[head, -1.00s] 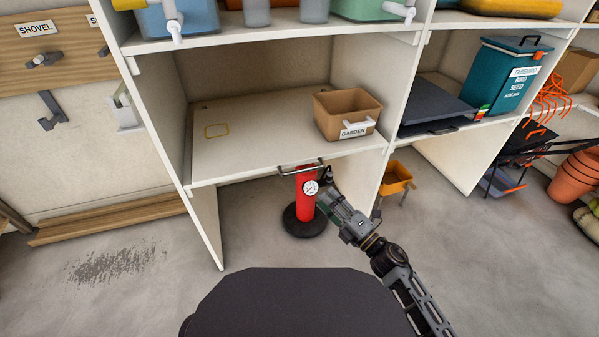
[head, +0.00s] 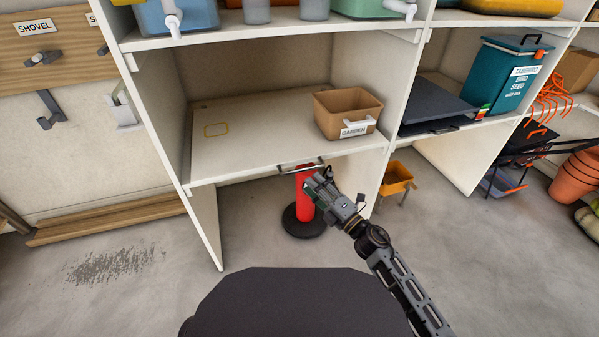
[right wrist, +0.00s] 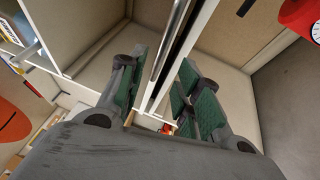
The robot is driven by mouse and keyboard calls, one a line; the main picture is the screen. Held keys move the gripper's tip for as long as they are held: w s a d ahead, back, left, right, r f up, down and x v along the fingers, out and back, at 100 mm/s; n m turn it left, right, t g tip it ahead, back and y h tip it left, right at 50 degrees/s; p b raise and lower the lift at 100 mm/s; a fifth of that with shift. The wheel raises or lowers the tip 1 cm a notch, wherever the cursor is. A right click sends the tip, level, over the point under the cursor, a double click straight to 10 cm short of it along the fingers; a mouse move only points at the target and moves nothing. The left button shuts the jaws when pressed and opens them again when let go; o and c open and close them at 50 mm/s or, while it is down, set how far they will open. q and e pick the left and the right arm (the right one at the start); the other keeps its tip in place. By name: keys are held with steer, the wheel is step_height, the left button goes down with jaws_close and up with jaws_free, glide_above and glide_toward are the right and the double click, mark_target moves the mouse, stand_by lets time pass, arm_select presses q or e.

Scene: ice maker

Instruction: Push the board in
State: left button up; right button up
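A pale beige board (head: 255,120) with a small yellow outline lies in the middle compartment of the white shelf. A thin bar handle (head: 300,168) shows at its front edge. My right gripper (head: 318,182) is just below and right of this handle, at the front of the shelf. In the right wrist view, the green-padded fingers (right wrist: 163,58) are spread apart. A shiny metal bar (right wrist: 168,45) runs between them, along a white edge. I cannot tell whether either finger touches it. My left gripper is not in view.
A brown bin (head: 347,113) labelled GARDEN stands on the board's right. A red pump (head: 304,205) stands on the floor under the shelf, behind my right gripper. An orange bin (head: 396,178) is below to the right.

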mark_target(299, 171)
steer(key=shift+b+x, duration=0.7)
steer(key=shift+x, duration=3.1)
jaws_close()
